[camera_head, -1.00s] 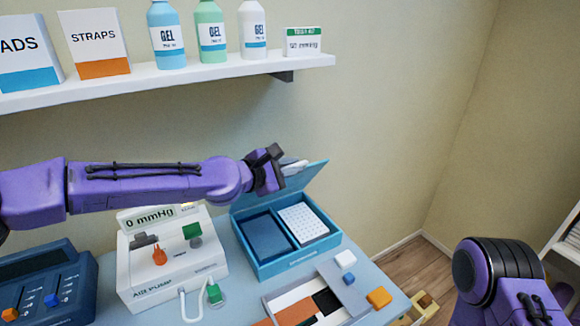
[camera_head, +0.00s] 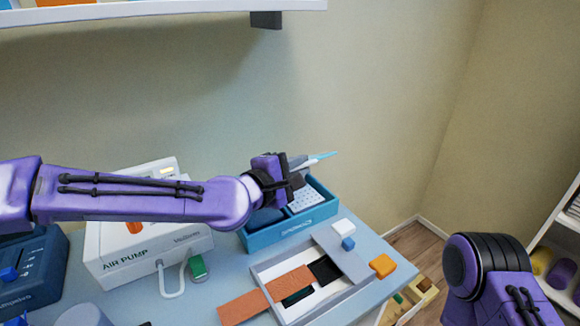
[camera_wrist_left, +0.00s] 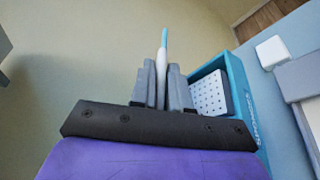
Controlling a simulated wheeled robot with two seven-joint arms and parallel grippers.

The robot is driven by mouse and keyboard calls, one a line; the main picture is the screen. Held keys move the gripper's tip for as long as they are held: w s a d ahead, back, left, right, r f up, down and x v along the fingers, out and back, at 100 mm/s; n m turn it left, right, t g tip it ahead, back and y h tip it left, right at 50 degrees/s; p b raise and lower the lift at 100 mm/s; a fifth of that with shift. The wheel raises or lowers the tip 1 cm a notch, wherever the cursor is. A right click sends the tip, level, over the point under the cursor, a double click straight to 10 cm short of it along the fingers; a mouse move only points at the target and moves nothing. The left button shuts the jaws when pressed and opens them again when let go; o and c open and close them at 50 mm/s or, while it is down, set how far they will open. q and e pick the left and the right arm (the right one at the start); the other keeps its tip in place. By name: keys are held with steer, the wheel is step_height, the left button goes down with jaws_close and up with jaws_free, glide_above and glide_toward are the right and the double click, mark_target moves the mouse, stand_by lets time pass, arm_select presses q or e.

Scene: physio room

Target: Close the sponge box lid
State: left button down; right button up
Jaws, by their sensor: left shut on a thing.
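The sponge box (camera_head: 290,231) is a blue box with compartments on the table beside the wall. It also shows in the wrist view (camera_wrist_left: 237,75), with a white dotted sponge (camera_wrist_left: 208,93) inside. My left arm hides part of the box. My right gripper is out of view.
A white air pump (camera_head: 150,250) stands left of the box. A shallow tray (camera_head: 262,272) with coloured strips lies in front, with a white, a blue and an orange block (camera_head: 383,265) to its right. A shelf (camera_head: 180,8) is on the wall above.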

arm_select(q)
steer(key=shift+s+d+f+m+t+b, duration=0.2)
steer(key=shift+s+f+m+b, duration=0.15)
steer(key=shift+f+b, duration=0.45)
steer(key=shift+s+d+f+m+t+b, duration=0.1)
steer(key=shift+s+d+f+m+b, duration=0.15)
steer(key=shift+f+b, duration=0.5)
steer(key=shift+s+d+f+m+t+b, duration=0.15)
steer(key=shift+s+f+m+b, duration=0.25)
steer(key=shift+f+b, duration=0.4)
steer(key=c, duration=1.2)
jaws_free()
steer(key=v, duration=1)
steer(key=shift+s+a, duration=0.15)
steer(key=shift+a, duration=0.05)
